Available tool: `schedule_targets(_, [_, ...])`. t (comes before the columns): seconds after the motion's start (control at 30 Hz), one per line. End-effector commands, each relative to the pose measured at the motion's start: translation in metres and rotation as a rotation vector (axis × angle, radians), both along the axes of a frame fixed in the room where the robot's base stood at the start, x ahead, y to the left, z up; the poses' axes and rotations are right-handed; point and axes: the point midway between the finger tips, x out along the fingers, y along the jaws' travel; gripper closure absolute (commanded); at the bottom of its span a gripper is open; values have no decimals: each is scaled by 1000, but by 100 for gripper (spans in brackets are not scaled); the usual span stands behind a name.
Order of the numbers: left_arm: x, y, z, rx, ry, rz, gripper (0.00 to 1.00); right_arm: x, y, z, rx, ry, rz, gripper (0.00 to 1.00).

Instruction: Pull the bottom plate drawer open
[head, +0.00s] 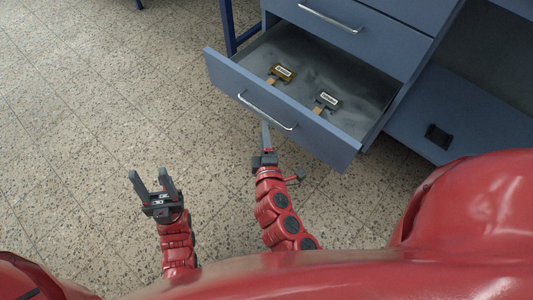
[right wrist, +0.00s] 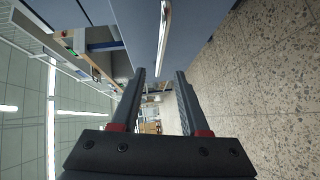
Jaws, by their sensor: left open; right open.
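The bottom plate drawer (head: 225,75) stands pulled out of the blue-grey cabinet in the head view. My left gripper (head: 150,176) is open and empty over the floor.
A closed drawer with its own handle (head: 330,18) is above the open one. An open bay with a blue panel and a black fitting (head: 438,136) is to the right. The speckled floor (head: 90,110) is clear on the left.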

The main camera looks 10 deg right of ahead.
Motion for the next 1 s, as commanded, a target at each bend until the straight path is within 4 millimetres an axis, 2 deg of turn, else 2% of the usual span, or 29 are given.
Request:
schedule_targets(0.03, [0, 0, 1, 0, 0, 0, 50, -11, 5, 1, -1, 2, 11, 55])
schedule_targets(0.2, [0, 0, 2, -2, 2, -1, 50, -39, 8, 5, -2, 2, 12, 55])
schedule_targets(0.5, [1, 0, 4, -6, 5, -1, 50, -71, 11, 10, 0, 1, 9, 55])
schedule_targets(0.7, [1, 0, 5, -8, 6, 0, 50, -80, 11, 12, 1, -1, 5, 55])
schedule_targets(1.0, [1, 0, 5, -8, 7, -1, 50, -81, 10, 12, 1, -2, 2, 55])
